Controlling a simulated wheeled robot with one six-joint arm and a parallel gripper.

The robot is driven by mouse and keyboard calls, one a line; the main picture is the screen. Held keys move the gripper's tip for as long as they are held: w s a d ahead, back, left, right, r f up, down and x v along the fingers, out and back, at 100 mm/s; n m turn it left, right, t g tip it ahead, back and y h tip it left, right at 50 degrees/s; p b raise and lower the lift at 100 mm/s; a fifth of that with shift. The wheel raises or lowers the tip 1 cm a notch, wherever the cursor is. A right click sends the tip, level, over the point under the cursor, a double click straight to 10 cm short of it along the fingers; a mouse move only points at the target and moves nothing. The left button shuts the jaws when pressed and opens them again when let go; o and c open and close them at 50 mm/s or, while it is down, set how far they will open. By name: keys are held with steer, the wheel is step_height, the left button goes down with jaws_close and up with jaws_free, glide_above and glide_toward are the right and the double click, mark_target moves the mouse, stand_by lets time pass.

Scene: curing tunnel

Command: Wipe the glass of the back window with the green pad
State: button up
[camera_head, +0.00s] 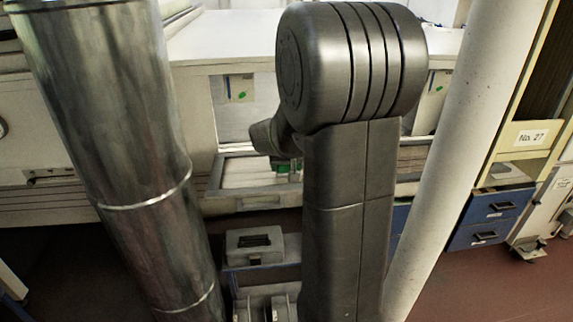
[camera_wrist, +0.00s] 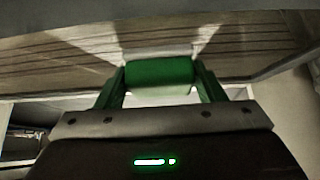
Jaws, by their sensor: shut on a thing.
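My gripper (camera_wrist: 160,82) is shut on the green pad (camera_wrist: 160,72), which sits crosswise between its two green fingers in the wrist view. Beyond the pad are a slatted grey-brown surface (camera_wrist: 80,52) and bright pale patches. I cannot tell whether the pad touches anything. In the head view my arm hides much of the middle, and only a small green part of the gripper end (camera_head: 290,166) shows beside it, above the framed opening. I cannot make out for certain which surface is the back window's glass.
A framed slatted bed (camera_head: 245,201) lies under the white housing (camera_head: 225,50). A grey case (camera_head: 262,246) stands below. A metal duct (camera_head: 115,120) is at left and a pale post (camera_head: 460,130) at right. Blue drawers (camera_head: 490,207) stand farther right, beside open red floor (camera_head: 485,285).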

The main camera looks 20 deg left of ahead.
steer(key=shift+w+d, duration=0.25)
steer(key=shift+d, duration=0.1)
steer(key=r+p, duration=0.2)
steer(key=r, duration=0.1)
steer(key=r+p, duration=0.1)
steer(key=r, duration=0.1)
steer(key=shift+w+d, duration=0.15)
steer(key=shift+d, duration=0.1)
steer(key=shift+r+p, duration=1.2)
steer(key=shift+r, duration=0.25)
